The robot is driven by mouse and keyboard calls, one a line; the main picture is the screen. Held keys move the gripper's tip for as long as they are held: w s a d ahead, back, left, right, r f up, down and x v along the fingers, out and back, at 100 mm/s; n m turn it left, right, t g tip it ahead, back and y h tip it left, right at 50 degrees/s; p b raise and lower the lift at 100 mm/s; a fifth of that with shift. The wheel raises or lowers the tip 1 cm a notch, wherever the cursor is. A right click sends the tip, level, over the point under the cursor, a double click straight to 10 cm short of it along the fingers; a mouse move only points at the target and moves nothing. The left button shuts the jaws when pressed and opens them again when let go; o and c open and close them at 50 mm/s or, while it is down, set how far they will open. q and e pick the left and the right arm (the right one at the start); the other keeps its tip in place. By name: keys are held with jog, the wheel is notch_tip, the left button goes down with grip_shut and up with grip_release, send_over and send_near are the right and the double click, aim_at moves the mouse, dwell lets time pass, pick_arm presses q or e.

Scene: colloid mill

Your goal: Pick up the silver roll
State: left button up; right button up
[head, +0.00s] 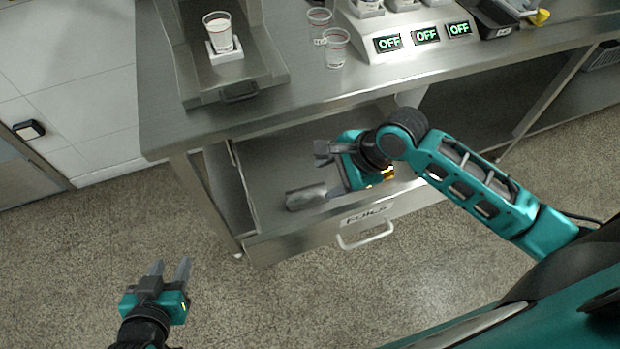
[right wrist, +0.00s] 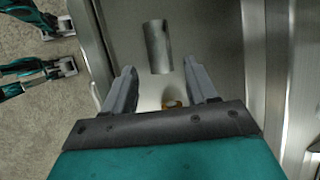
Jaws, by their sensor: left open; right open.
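The silver roll (head: 305,196) is a short grey metallic cylinder lying on its side in the open drawer (head: 275,222). In the right wrist view the roll (right wrist: 158,47) lies ahead of the fingertips, roughly centred between them and apart from them. My right gripper (head: 328,170) is open and empty, over the drawer just to the right of the roll. Its two fingers also show in the right wrist view (right wrist: 160,80). My left gripper (head: 169,268) is open and empty, over the floor left of the drawer.
The drawer's front has a label and a white handle (head: 365,236). The steel counter (head: 290,113) overhangs the drawer's back. On it stand clear cups (head: 335,48) and a device with several "OFF" displays (head: 426,35). A small orange-brown item (right wrist: 172,103) shows between the fingers' bases. The floor at left is clear.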

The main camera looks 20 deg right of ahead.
aim_at(302, 196)
jog(key=b+x, duration=0.1)
jog(key=x, duration=0.6)
jog(key=shift+s+f, duration=0.1)
jog(key=shift+f, duration=0.1)
jog(key=b+x, duration=0.1)
jog(key=x, duration=0.4)
jog(key=shift+a+f+b, duration=0.15)
jog(key=shift+a+b, duration=0.05)
jog(key=shift+b, duration=0.15)
pick_arm(q)
jog(key=f, duration=0.3)
jog(key=shift+s, duration=0.3)
jog(key=shift+w, duration=0.1)
pick_arm(e)
jog(key=shift+c, duration=0.6)
jog(key=c, duration=0.6)
pick_arm(q)
jog(key=shift+r, duration=0.1)
pick_arm(e)
jog(key=shift+c, duration=0.4)
pick_arm(q)
jog(key=shift+a, duration=0.1)
